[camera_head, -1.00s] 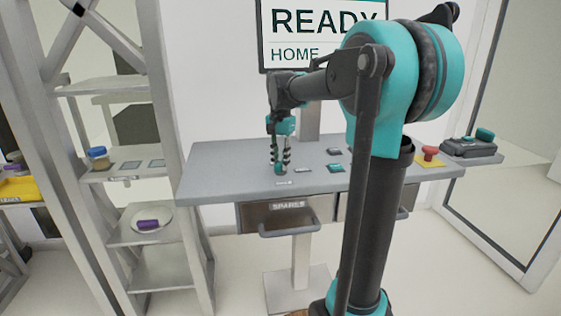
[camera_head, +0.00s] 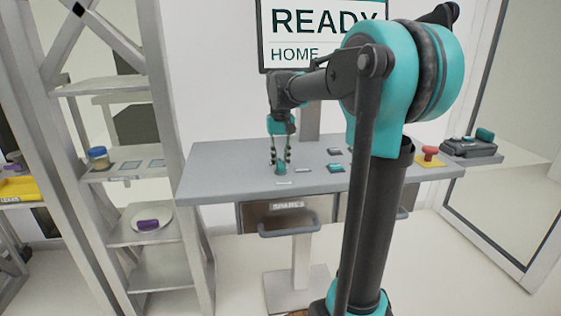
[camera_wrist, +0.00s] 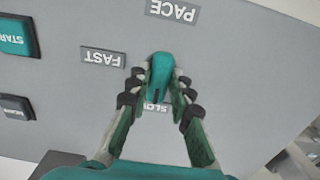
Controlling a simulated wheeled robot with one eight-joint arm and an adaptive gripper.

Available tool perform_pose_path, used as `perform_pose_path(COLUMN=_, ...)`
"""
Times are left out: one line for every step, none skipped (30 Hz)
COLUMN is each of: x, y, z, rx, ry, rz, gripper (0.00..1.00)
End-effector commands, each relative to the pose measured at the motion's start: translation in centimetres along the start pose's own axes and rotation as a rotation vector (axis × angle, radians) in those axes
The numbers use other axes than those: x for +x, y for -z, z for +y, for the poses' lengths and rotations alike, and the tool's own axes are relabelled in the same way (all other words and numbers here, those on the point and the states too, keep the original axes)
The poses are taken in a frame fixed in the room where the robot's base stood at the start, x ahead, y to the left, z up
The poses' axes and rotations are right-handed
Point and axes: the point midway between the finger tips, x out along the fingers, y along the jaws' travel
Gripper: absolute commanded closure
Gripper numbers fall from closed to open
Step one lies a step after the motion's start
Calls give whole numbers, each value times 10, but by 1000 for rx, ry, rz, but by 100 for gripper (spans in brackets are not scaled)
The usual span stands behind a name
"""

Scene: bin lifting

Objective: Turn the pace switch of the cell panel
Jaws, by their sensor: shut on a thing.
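The pace switch is a teal knob (camera_wrist: 161,76) on the grey panel (camera_wrist: 75,62). It shows in the wrist view beside the labels PACE (camera_wrist: 172,11) and FAST (camera_wrist: 103,57), with the SLOW label (camera_wrist: 156,107) partly hidden. A dark mark on the knob lies toward the SLOW label. My gripper (camera_wrist: 160,92) is shut on the knob, one finger at each side. In the head view, my gripper (camera_head: 281,160) points down at the left part of the panel top (camera_head: 225,165), around the small teal knob (camera_head: 281,168).
A START button (camera_wrist: 14,38) and a dark button (camera_wrist: 16,107) sit left in the wrist view. A red button on a yellow base (camera_head: 430,157) stands right. The shelf (camera_head: 130,172) at left holds a jar (camera_head: 98,157) and a plate (camera_head: 166,223).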

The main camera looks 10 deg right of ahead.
Motion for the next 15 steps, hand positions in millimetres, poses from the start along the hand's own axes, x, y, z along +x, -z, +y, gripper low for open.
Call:
perform_pose_path(x=0, y=0, z=0, rx=-9, ry=0, rz=1, gripper=100)
perform_pose_path(x=0, y=0, z=0, rx=-15, ry=0, rz=1, gripper=100)
perform_pose_path(x=0, y=0, z=0, rx=-21, ry=0, rz=1, gripper=100)
perform_pose_path(x=0, y=0, z=0, rx=-25, ry=0, rz=1, gripper=100)
perform_pose_path(x=0, y=0, z=0, rx=-27, ry=0, rz=1, gripper=100)
perform_pose_path(x=0, y=0, z=0, rx=-30, ry=0, rz=1, gripper=100)
perform_pose_path(x=0, y=0, z=0, rx=-31, ry=0, rz=1, gripper=100)
perform_pose_path(x=0, y=0, z=0, rx=-32, ry=0, rz=1, gripper=100)
perform_pose_path(x=0, y=0, z=0, rx=-33, ry=0, rz=1, gripper=100)
perform_pose_path(x=0, y=0, z=0, rx=-33, ry=0, rz=1, gripper=100)
perform_pose_path(x=0, y=0, z=0, rx=-33, ry=0, rz=1, gripper=100)
perform_pose_path(x=0, y=0, z=0, rx=-33, ry=0, rz=1, gripper=100)
perform_pose_path(x=0, y=0, z=0, rx=-33, ry=0, rz=1, gripper=100)
perform_pose_path(x=0, y=0, z=0, rx=-33, ry=0, rz=1, gripper=100)
perform_pose_path(x=0, y=0, z=0, rx=-33, ry=0, rz=1, gripper=100)
